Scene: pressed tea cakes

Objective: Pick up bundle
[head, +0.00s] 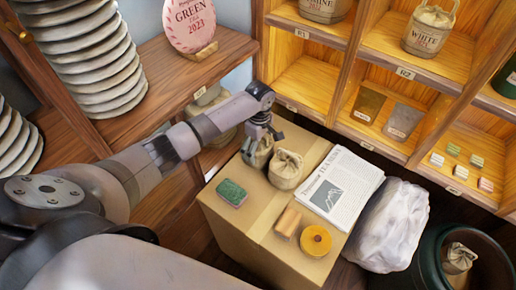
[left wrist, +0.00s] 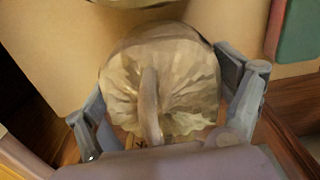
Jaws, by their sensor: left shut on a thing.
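My left gripper (head: 262,135) reaches down at the back corner of a cardboard box (head: 230,205) in the head view. It is shut on a small beige cloth bundle (head: 258,155). In the left wrist view the pleated bundle (left wrist: 185,85) sits between the two fingers of my left gripper (left wrist: 168,105), with its tied top towards the camera. A second, similar cloth bundle (head: 286,172) stands on the box, just right of the held one. I cannot tell whether the held bundle touches the box top. My right gripper is not in view.
The box top also holds a green sponge-like block (head: 232,192), a tan roll (head: 288,222), a yellow tape roll (head: 316,240) and a newspaper (head: 341,188). A white plastic bag (head: 392,225) lies right of the box. Wooden shelves (head: 305,83) stand behind.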

